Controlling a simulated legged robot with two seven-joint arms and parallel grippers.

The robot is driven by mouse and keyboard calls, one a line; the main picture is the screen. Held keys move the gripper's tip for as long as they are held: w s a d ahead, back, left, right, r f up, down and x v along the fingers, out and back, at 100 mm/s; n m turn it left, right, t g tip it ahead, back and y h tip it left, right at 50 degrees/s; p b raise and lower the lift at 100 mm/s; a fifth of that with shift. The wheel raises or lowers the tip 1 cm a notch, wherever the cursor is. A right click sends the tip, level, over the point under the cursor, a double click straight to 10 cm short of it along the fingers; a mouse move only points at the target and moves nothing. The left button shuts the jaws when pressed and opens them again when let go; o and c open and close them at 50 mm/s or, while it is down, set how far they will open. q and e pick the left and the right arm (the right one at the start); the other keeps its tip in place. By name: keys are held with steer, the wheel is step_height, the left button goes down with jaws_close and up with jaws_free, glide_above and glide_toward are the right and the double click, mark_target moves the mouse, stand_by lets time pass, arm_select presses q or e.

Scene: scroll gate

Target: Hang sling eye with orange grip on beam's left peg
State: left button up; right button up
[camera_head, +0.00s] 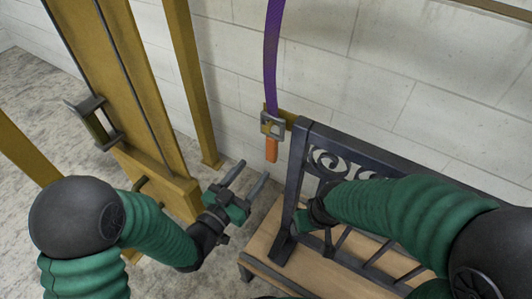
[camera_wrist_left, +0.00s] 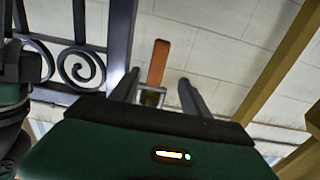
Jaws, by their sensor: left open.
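A purple sling (camera_head: 272,60) hangs from above in the head view. Its lower end carries a grey metal eye (camera_head: 272,125) with an orange grip (camera_head: 271,150) hanging below it. In the left wrist view the orange grip (camera_wrist_left: 158,62) and part of the eye (camera_wrist_left: 150,97) show between and beyond my fingers. My left gripper (camera_head: 254,169) is open and empty, a little below and left of the grip, apart from it. My right gripper (camera_head: 316,215) is at the gate's left post; its jaws are hidden. I cannot make out the beam's left peg for certain.
The dark scroll gate (camera_head: 301,150) stands on a wooden platform (camera_head: 262,240). A small yellow piece (camera_head: 289,117) shows between the eye and the gate's top corner. Yellow columns (camera_head: 190,80) stand at left, one with a metal bracket (camera_head: 93,122). A pale block wall (camera_head: 400,80) is behind.

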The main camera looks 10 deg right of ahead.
mark_target(270, 152)
arm_select(q)
steer(key=x, duration=0.4)
steer(key=shift+s+d, duration=0.2)
steer(key=shift+d, duration=0.2)
steer(key=shift+w+d+f, duration=0.1)
steer(key=shift+w+d, duration=0.45)
steer(key=shift+w, duration=0.3)
steer(key=shift+x, duration=1.75)
jaws_close()
